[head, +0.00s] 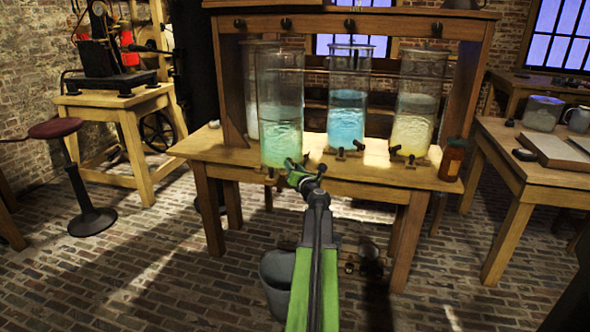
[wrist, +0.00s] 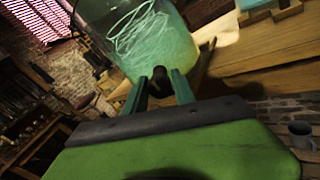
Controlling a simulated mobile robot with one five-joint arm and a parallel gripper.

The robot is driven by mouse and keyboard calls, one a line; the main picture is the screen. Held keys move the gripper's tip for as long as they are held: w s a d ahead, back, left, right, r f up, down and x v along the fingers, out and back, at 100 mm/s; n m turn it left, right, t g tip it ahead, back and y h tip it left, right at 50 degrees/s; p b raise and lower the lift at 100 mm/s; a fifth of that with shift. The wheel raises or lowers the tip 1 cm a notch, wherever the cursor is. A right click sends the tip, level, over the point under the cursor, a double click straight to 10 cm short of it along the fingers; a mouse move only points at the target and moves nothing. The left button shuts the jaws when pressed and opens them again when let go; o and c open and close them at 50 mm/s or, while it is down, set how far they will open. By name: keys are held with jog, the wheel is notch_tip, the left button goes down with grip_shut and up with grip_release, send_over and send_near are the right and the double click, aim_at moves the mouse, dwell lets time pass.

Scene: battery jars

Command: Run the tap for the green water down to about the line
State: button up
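The tall glass jar with green water (head: 281,120) stands at the front left of the wooden bench (head: 215,150). Its water reaches somewhat over halfway up. I cannot make out a line on the glass. My gripper (head: 298,172) is at the foot of this jar, at the bench's front edge. The green jar (wrist: 150,40) rises just behind. The tap's spout and any stream from it are hidden.
A jar of blue water (head: 347,115) and a jar of yellow water (head: 412,125) stand to the right, each with its own tap. A brown bottle (head: 452,160) is at the bench's right end. A grey bucket (head: 277,280) is on the brick floor beside my arm.

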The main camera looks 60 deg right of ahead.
jog(key=o, duration=0.6)
jog(key=v, duration=0.5)
dwell(0.4)
